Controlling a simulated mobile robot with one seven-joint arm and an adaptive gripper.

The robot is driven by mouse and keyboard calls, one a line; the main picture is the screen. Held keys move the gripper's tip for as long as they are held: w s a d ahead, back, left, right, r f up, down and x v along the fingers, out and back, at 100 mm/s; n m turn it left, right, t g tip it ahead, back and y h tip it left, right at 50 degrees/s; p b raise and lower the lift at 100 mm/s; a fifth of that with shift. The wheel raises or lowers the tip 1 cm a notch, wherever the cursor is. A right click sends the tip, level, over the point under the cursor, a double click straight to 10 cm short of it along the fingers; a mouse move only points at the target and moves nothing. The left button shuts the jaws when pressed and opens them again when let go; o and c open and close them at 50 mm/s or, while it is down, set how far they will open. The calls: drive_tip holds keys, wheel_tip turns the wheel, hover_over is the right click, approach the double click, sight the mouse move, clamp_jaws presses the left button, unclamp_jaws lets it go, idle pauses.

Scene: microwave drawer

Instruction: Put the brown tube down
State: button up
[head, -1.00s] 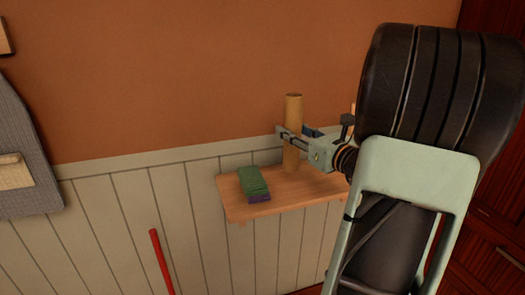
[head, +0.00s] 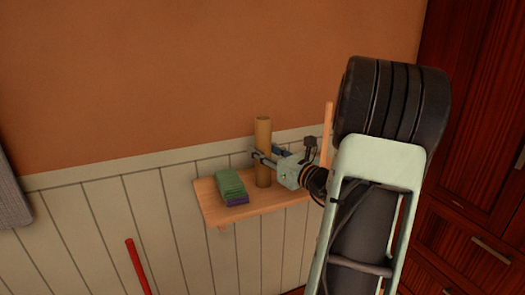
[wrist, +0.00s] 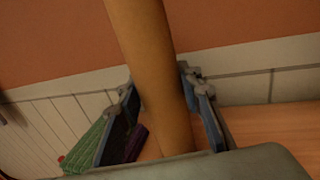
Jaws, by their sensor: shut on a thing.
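The brown tube (head: 263,135) stands upright over the small wooden wall shelf (head: 215,214) in the head view. Its lower end is at the shelf's surface; I cannot tell whether it bears on the wood. My gripper (head: 266,158) comes in from the right and is shut around the tube's middle. In the wrist view the tube (wrist: 150,60) runs between the two fingers (wrist: 165,115), and its lower end is hidden behind the gripper body.
A green and purple block-like stack (head: 231,186) lies on the shelf left of the tube. A thin light wooden stick (head: 327,135) stands at the right. A red pole (head: 137,266) is below left. Dark wooden cabinets (head: 478,200) stand at the right.

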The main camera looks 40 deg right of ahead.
drive_tip(key=o, duration=0.7)
drive_tip(key=shift+o, duration=0.2)
drive_tip(key=s, duration=1.2)
drive_tip(key=shift+p, duration=0.4)
